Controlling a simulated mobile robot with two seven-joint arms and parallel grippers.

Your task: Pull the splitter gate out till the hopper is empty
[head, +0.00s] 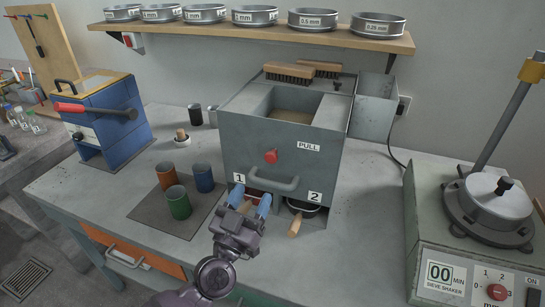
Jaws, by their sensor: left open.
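The grey splitter (250,140) stands on the bench, with a hopper (293,115) in its top. Tan material shows inside the hopper. The front has a red knob (271,156), a white PULL label (309,147) and a grey bar handle (275,186); which one belongs to the gate is unclear. Below, openings 1 and 2 hold pans; the right pan has a wooden handle (295,227). My left gripper (250,203) is open, its blue fingertips low in front of opening 1, below and left of the bar handle. It partly hides the left pan. My right gripper is out of view.
Orange, blue and green cups (178,202) stand on a dark mat left of my gripper. A sieve shaker (480,240) stands at the right.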

